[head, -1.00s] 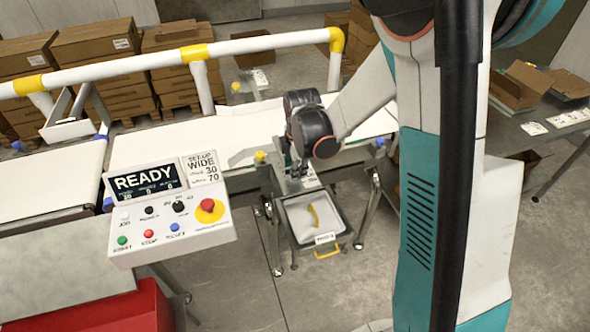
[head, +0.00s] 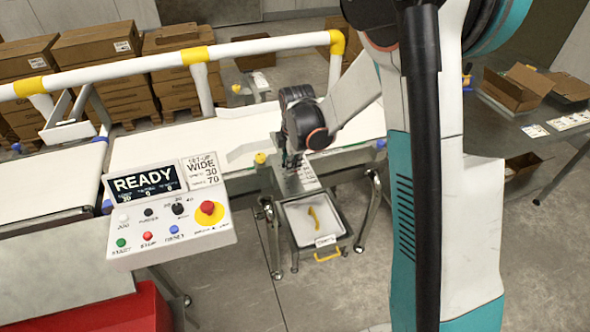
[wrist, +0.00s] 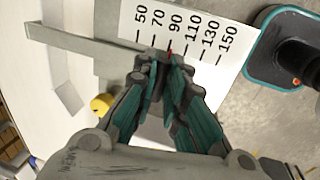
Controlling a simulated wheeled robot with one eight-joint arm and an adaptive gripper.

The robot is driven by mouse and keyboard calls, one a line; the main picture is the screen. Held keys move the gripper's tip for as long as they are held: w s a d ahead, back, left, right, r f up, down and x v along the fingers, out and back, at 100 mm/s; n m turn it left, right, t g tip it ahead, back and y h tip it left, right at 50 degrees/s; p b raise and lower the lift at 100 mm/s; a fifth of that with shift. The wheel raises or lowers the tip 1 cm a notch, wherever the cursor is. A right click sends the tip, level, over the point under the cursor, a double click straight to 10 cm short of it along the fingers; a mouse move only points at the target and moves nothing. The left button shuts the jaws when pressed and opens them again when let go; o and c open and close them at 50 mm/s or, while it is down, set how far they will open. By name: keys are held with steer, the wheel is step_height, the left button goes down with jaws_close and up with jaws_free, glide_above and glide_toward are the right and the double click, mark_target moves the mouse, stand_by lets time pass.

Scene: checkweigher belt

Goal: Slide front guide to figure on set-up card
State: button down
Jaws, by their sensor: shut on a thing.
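The part between the fingertips is mostly hidden. A white scale (wrist: 190,30) beside the fingertips runs from 50 to 150. A red pointer (wrist: 170,54) lies about at the 90 mark. In the head view my gripper (head: 291,163) is at the belt's near edge. The set-up card (head: 203,170) reads WIDE, with 30 above 70; its small row labels are unclear.
The control panel (head: 170,215) shows READY. A yellow knob (wrist: 101,104) sits beside my fingers. A grey bin (head: 325,238) stands below the gripper. A white and yellow rail (head: 265,44) runs behind the white belt (head: 150,152).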

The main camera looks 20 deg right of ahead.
steer(key=shift+w, duration=1.2)
steer(key=c, duration=1.7)
jaws_free()
steer(key=shift+o, duration=0.2)
step_height(320, 180, up, 12)
steer(key=s, duration=0.2)
steer(key=shift+s, duration=0.2)
steer(key=shift+f, duration=0.15)
